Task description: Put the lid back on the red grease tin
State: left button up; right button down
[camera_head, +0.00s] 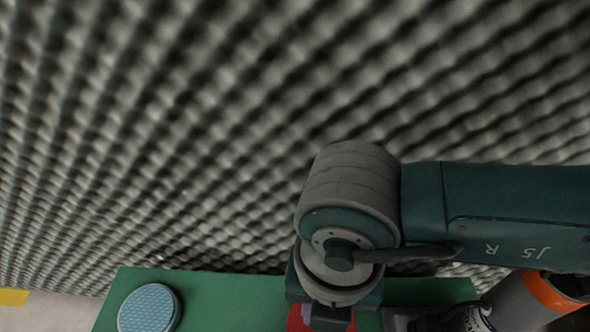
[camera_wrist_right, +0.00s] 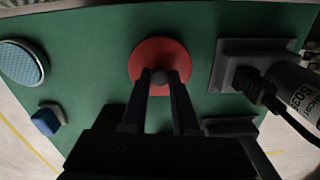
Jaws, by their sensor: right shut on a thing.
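A round red lid (camera_wrist_right: 150,57) with a small dark grey knob (camera_wrist_right: 172,77) shows in the right wrist view, above or on the green tabletop (camera_wrist_right: 100,40). My right gripper (camera_wrist_right: 164,77) is shut on the knob, with a finger on either side of it. The lid hides whatever is below it, so I cannot tell whether it rests on the tin. In the head view a bit of red (camera_head: 299,318) shows at the bottom edge beside my right gripper, which is mostly cut off. My left gripper is in neither view.
A round blue-topped thing (camera_head: 148,308) sits at the left of the green top. The wrist view also shows a small blue block (camera_wrist_right: 46,121), a grey block (camera_wrist_right: 232,58) with a black cable (camera_wrist_right: 258,90), and a pale labelled cylinder (camera_wrist_right: 299,88). A foam wall (camera_head: 180,120) rises behind.

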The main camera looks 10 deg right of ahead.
dwell(0.7)
jog(key=c, duration=0.6)
grip_release()
jog(key=shift+o, duration=0.3)
jog(key=o, duration=0.4)
